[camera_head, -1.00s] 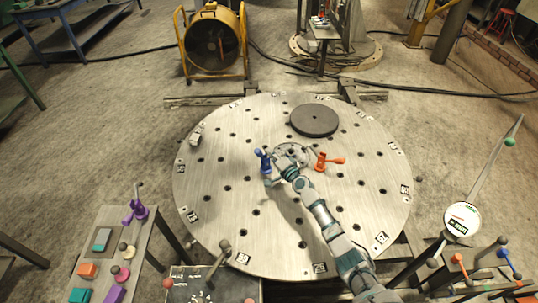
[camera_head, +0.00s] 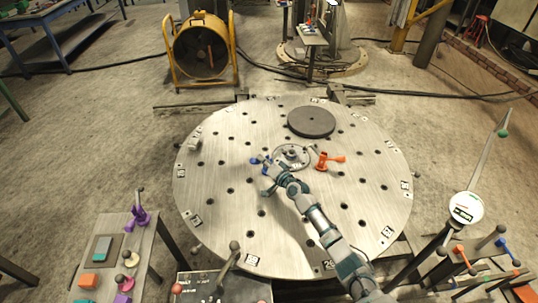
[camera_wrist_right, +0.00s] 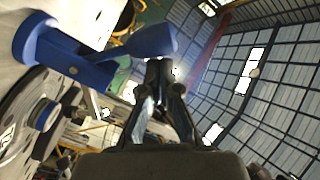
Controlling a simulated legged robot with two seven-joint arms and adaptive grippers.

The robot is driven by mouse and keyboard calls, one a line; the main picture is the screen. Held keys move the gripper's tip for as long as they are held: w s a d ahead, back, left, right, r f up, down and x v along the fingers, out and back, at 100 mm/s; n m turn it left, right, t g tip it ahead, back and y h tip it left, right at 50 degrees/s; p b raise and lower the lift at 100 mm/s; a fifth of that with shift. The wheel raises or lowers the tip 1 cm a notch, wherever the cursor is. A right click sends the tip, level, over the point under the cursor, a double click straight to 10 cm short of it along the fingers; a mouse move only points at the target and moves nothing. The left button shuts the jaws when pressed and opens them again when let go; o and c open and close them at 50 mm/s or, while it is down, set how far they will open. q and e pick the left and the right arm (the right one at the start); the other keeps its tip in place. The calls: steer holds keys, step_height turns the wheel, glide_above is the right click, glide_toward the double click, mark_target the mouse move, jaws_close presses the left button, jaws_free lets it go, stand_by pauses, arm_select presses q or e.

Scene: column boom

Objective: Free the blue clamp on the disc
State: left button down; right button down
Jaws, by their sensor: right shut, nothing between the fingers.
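The disc (camera_head: 225,200) is a large round metal table with holes and number plates. The blue clamp (camera_head: 255,161) is on it, left of the central hub; its handle now looks low and close to flat, and my gripper partly hides it. In the wrist view the blue clamp (camera_wrist_right: 75,55) is large at upper left, its broad handle ending just above my fingertips. My right gripper (camera_head: 267,168) is shut and empty beside the clamp; its fingers (camera_wrist_right: 160,75) point up in the wrist view. I cannot tell if they touch the handle. My left gripper is not in view.
An orange clamp (camera_head: 325,161) stands right of the hub (camera_head: 291,156). A dark round plate (camera_head: 311,121) lies at the back of the disc. A lever (camera_head: 234,247) rises at the front edge. A side table (camera_head: 150,240) with a purple clamp (camera_head: 138,216) stands left.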

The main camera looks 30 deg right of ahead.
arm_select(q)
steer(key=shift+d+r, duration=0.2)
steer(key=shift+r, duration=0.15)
arm_select(e)
steer(key=shift+a+f+n, duration=0.85)
steer(key=shift+n, duration=0.35)
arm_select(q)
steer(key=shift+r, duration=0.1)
arm_select(e)
steer(key=shift+s+a, duration=0.1)
steer(key=shift+a, duration=0.1)
